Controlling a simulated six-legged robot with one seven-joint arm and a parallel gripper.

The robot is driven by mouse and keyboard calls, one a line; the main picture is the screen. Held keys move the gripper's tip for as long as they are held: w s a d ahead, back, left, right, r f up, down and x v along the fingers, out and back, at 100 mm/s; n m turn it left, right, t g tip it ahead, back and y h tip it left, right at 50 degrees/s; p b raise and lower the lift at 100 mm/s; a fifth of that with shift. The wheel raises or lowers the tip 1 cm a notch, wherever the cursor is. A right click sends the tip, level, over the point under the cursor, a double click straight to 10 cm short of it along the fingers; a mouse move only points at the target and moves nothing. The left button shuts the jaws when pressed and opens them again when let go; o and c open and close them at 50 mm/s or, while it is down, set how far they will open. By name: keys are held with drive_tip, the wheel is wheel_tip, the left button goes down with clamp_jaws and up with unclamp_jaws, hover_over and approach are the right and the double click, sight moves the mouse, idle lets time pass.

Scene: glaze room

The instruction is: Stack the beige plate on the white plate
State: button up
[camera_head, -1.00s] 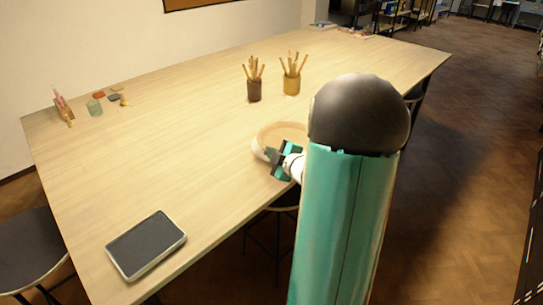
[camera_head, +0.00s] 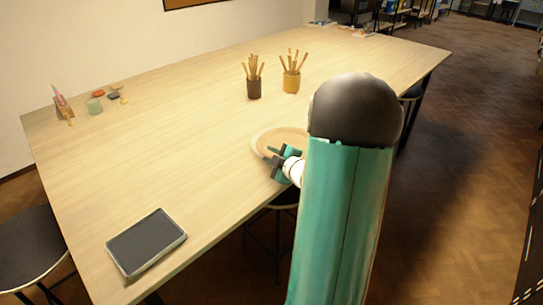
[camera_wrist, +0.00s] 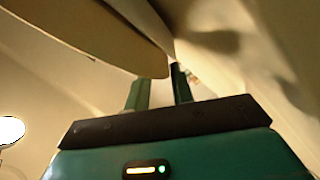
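A round beige plate (camera_head: 287,134) lies near the table's front edge, partly behind my arm. A paler rim shows around its left side; I cannot tell whether this is the white plate beneath it. My gripper (camera_head: 273,155) is at the plate's near left side, with its fingers spread apart. In the wrist view, a large beige plate edge (camera_wrist: 100,32) fills the upper left, just beyond the fingertips of my gripper (camera_wrist: 160,85). A gap shows between the fingers and nothing is clearly pinched there.
The long wooden table (camera_head: 190,145) is mostly clear. A dark cup (camera_head: 254,89) and a yellow cup (camera_head: 291,83) of tools stand behind the plate. A dark-topped tray (camera_head: 146,242) lies front left.

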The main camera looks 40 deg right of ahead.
drive_tip(key=shift+a+f, duration=0.1)
drive_tip(key=shift+r, duration=0.2)
drive_tip(key=r+v, duration=0.1)
drive_tip(key=v, duration=1.1)
drive_tip(key=w+a+r+m+g+h, duration=0.3)
drive_tip(key=w+a+r+m+g, duration=0.25)
drive_tip(key=a+r, duration=0.45)
drive_tip(key=s+a+m+g+y, duration=0.1)
drive_tip(key=s+a, duration=0.5)
drive_tip(key=a, duration=0.6)
drive_tip(key=s+a+m+g+y, duration=0.2)
drive_tip(key=s+a, duration=0.4)
drive_tip(key=a, duration=0.5)
drive_tip(key=g+y, duration=0.1)
drive_tip(key=y, duration=0.1)
drive_tip(key=shift+a+f+y, duration=0.3)
drive_tip(key=shift+a, duration=0.05)
drive_tip(key=shift+m, duration=0.25)
